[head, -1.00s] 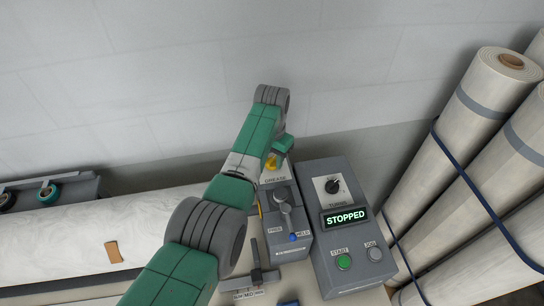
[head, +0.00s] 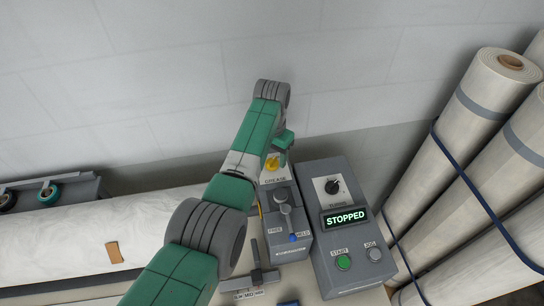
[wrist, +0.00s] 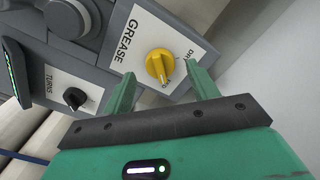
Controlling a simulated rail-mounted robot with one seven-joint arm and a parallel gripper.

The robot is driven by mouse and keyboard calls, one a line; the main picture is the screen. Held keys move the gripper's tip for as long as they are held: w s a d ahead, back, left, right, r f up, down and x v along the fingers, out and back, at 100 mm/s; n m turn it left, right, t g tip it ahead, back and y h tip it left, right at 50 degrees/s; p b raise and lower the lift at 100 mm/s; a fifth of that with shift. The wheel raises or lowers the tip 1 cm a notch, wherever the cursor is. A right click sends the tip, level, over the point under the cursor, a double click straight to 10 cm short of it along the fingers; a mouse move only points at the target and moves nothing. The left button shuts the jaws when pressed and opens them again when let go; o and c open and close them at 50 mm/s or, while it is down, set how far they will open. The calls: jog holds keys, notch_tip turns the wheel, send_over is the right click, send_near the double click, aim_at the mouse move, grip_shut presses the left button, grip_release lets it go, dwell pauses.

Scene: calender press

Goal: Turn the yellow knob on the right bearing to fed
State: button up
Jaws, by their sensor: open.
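The yellow knob (wrist: 159,64) sits on a white plate (wrist: 135,47) marked GREASE in the wrist view. A DRY mark shows at its right; other lettering there is partly hidden, and I cannot tell which mark the knob points to. My gripper (wrist: 160,74) is open, with one green finger on each side of the knob's near side. I cannot tell whether the fingers touch it. In the head view the yellow knob (head: 271,165) shows just below my gripper (head: 284,150), which is mostly hidden by my arm.
A grey box with a lever (head: 284,207) and a blue-tipped handle stands in front of the knob. Right of it is a control panel (head: 347,252) with a STOPPED display, a TURNS dial (head: 332,186), and START and JOG buttons. Strapped rolls (head: 470,140) stand at the far right.

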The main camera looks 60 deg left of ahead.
aim_at(272, 160)
notch_tip(272, 160, up, 6)
dwell(0.7)
jog(key=w+d+r+m+t+y, duration=0.15)
jog(key=w+d+r+t, duration=0.25)
jog(key=w+d+r, duration=0.4)
jog(key=w+d+r+m+t+y, duration=0.1)
jog(key=w+d+r+t+y, duration=0.3)
jog(key=w+d, duration=0.5)
jog(key=w+d+r+m+t+h, duration=0.1)
jog(key=w+d+r+m+t, duration=0.1)
jog(key=d+r+t, duration=1)
jog(key=s+d+r+m+t+h, duration=0.2)
jog(key=s+d+r+t+h, duration=0.3)
jog(key=s+d+r, duration=1.65)
notch_tip(272, 160, up, 13)
jog(key=w+p, duration=0.2)
jog(key=p, duration=1.3)
notch_tip(272, 160, down, 55)
jog(key=b, duration=5.6)
jog(key=shift+d+f, duration=0.15)
jog(key=shift+d, duration=0.05)
